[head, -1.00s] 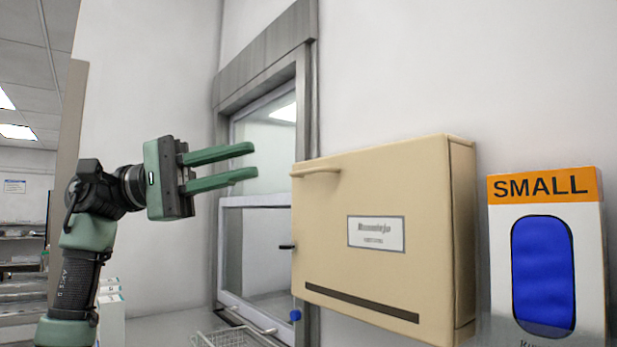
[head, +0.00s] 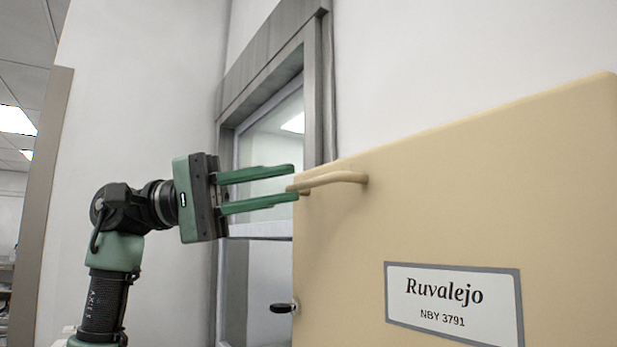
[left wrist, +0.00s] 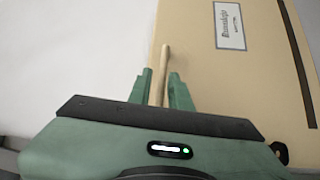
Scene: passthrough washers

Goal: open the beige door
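The beige door (head: 450,220) fills the right of the head view. It bears a grey-framed label reading "Ruvalejo NBY 3791" (head: 453,304). A beige bar handle (head: 335,179) sticks out near its upper left. My left gripper (head: 297,181) is open, with its green fingertips at the handle's left end. In the left wrist view, the handle (left wrist: 165,62) runs between the two open fingers (left wrist: 160,76), with the beige door (left wrist: 205,75) behind and to the right. Whether a finger touches the handle I cannot tell. My right gripper is not in view.
A grey-framed window (head: 270,135) is set in the wall behind my left gripper. A small black latch or knob (head: 283,308) shows at the door's left edge. The white wall (head: 130,110) to the left is clear.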

